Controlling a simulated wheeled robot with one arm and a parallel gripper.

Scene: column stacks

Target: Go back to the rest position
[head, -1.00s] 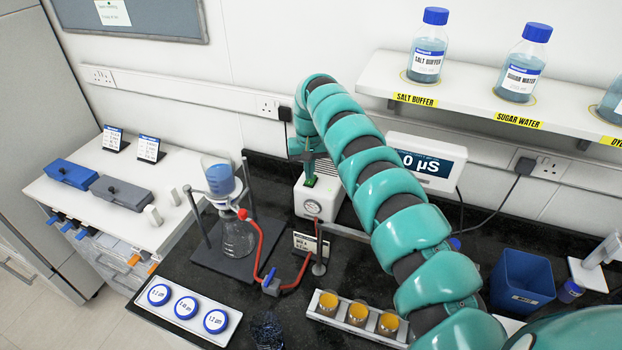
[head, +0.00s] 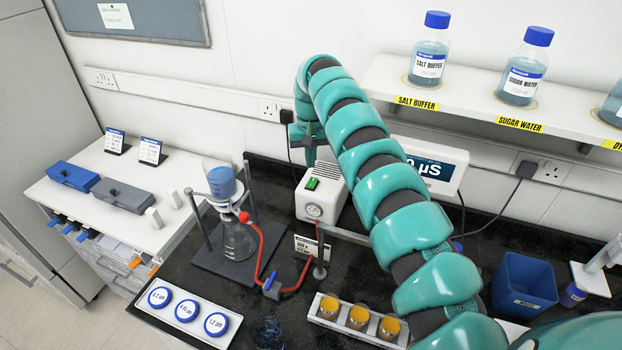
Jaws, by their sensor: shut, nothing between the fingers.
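My teal arm reaches from the lower right up toward the back wall and bends down at its far end. My gripper (head: 309,160) hangs at that end, small and partly hidden by the arm. It is shut and empty, above and apart from the white pump box (head: 318,201). The green switch (head: 312,184) on top of the box is in clear view, with a round gauge on the front. The arm covers part of the white meter display (head: 437,168) behind it.
The filter flask (head: 240,238) on its stand and the red tubing (head: 258,245) are left of the pump. Amber beakers (head: 358,316) stand in front. The bottle shelf (head: 560,128) is at the upper right, a blue bin (head: 524,284) at the right.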

